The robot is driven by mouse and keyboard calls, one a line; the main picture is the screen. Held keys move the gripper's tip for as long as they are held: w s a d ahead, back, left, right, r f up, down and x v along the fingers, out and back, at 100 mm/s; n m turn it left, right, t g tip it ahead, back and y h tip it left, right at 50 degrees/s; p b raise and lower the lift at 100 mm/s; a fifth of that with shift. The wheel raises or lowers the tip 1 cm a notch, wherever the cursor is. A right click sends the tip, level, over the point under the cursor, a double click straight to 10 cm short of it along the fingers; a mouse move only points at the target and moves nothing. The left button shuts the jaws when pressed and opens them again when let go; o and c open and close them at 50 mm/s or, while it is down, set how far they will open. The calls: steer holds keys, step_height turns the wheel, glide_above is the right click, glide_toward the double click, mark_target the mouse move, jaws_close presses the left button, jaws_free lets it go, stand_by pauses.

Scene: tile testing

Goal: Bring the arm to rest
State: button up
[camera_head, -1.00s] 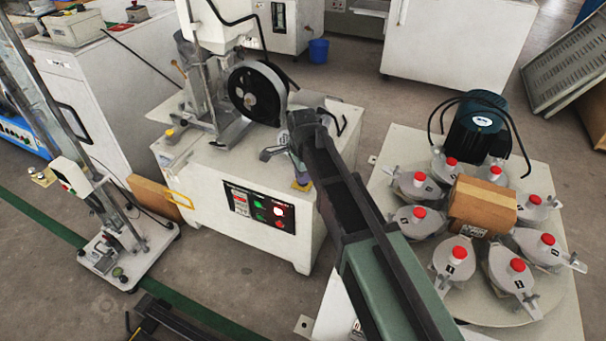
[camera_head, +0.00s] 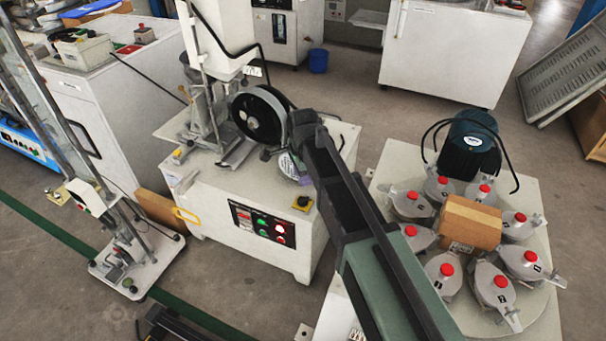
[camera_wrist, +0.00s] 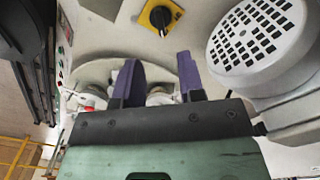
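My arm reaches from the lower right of the head view up to the white machine with the black wheel. My gripper (camera_head: 290,166) is at its far end, beside the wheel and mostly hidden by the arm. In the wrist view my gripper (camera_wrist: 158,72) shows two purple fingers standing apart. Pale grey parts show behind and between them, and I see nothing clearly clamped.
The white machine (camera_head: 205,222) has a black wheel (camera_head: 257,118) and a yellow-black knob (camera_head: 303,203), also in the wrist view (camera_wrist: 160,17). A ribbed motor (camera_wrist: 255,38) is close right of the fingers. At right, several red-capped jars surround a cardboard box (camera_head: 470,222).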

steer(key=shift+r, duration=0.8)
